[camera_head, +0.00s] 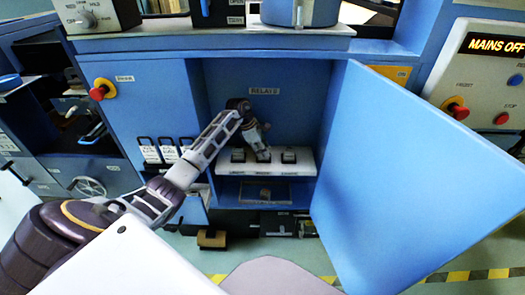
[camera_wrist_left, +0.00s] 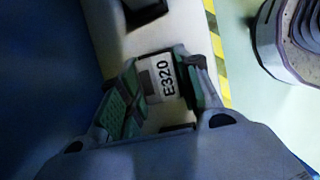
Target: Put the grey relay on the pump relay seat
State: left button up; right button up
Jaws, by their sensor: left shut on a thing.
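My left gripper (camera_head: 262,153) reaches into the open blue cabinet, over the middle of a white shelf (camera_head: 305,164). In the left wrist view my left gripper (camera_wrist_left: 162,95) has its green-padded fingers shut on a relay (camera_wrist_left: 158,78) with a white face marked E320. In the head view the relay is hidden by the gripper or too small to make out. Dark seats show on the shelf at left (camera_head: 237,156) and right (camera_head: 288,157); the gripper covers most of the middle. The seat labels are too small to read, so I cannot tell which is the pump seat, or whether the relay touches one.
The open blue cabinet door (camera_head: 420,170) stands to the right of the shelf. The cabinet's left wall is close beside my forearm. A lower compartment (camera_head: 228,190) lies under the shelf. A panel with red buttons (camera_head: 458,108) is at far right.

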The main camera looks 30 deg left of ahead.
dwell(0.3)
pick_arm(q)
jog(key=shift+f, duration=0.1)
jog(key=o, duration=1.1)
jog(key=shift+c, duration=0.2)
